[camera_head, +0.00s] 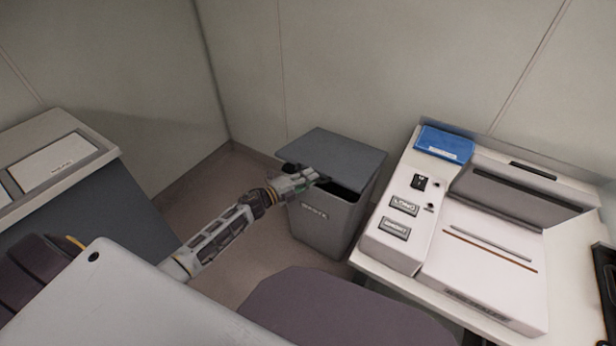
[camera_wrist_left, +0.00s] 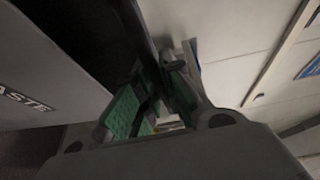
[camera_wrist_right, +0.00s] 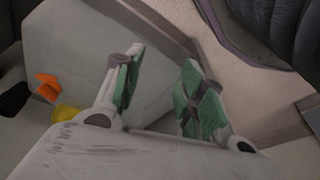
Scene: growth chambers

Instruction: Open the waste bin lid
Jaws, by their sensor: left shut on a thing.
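The waste bin (camera_head: 330,222) is a grey box standing on the floor in the corner, with a label on its front. Its dark grey lid (camera_head: 338,152) is slightly raised at the front, and a dark gap shows under the front edge. My left gripper (camera_head: 312,177) is at this front edge, shut on the lid. In the left wrist view, the bin front (camera_wrist_left: 35,75) with its "WASTE" lettering and the dark opening lie beside the green-padded fingers (camera_wrist_left: 152,100). My right gripper (camera_wrist_right: 160,88) shows only in its wrist view, open and empty.
A white bench (camera_head: 580,290) with a white device (camera_head: 490,255) and a blue box (camera_head: 444,143) stands right beside the bin. A grey-white cabinet (camera_head: 60,160) is at the left. Walls stand close behind the bin. Some floor is free left of it.

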